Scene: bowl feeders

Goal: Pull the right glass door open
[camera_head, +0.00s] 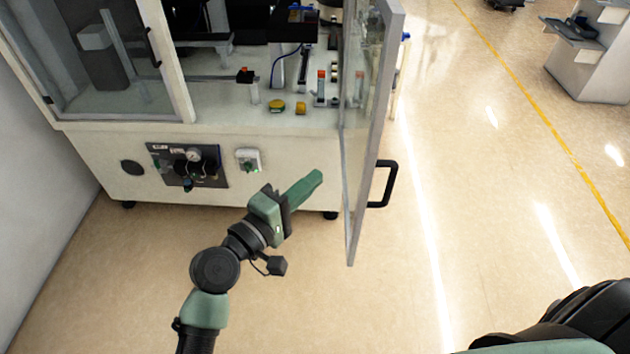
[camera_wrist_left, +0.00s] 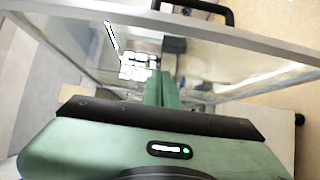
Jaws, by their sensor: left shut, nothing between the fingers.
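The right glass door (camera_head: 362,120) stands open, swung outward from the white machine cabinet, seen nearly edge-on in the head view. Its black handle (camera_head: 384,184) is on the right, outer side of its frame. My left gripper (camera_head: 318,176) is shut and empty, on the inner side of the door, apart from it and pointing toward it. In the left wrist view the shut green fingers (camera_wrist_left: 162,88) point toward the glass, with the door frame (camera_wrist_left: 180,30) and black handle (camera_wrist_left: 195,8) beyond. My right gripper is not in view.
The left glass door (camera_head: 95,60) is shut. The cabinet (camera_head: 100,165) has a gauge panel (camera_head: 188,166) and a small switch box (camera_head: 248,160) on its front. Parts stand inside the open bay. Open floor lies right of the door. A grey stand (camera_head: 590,65) is farther off.

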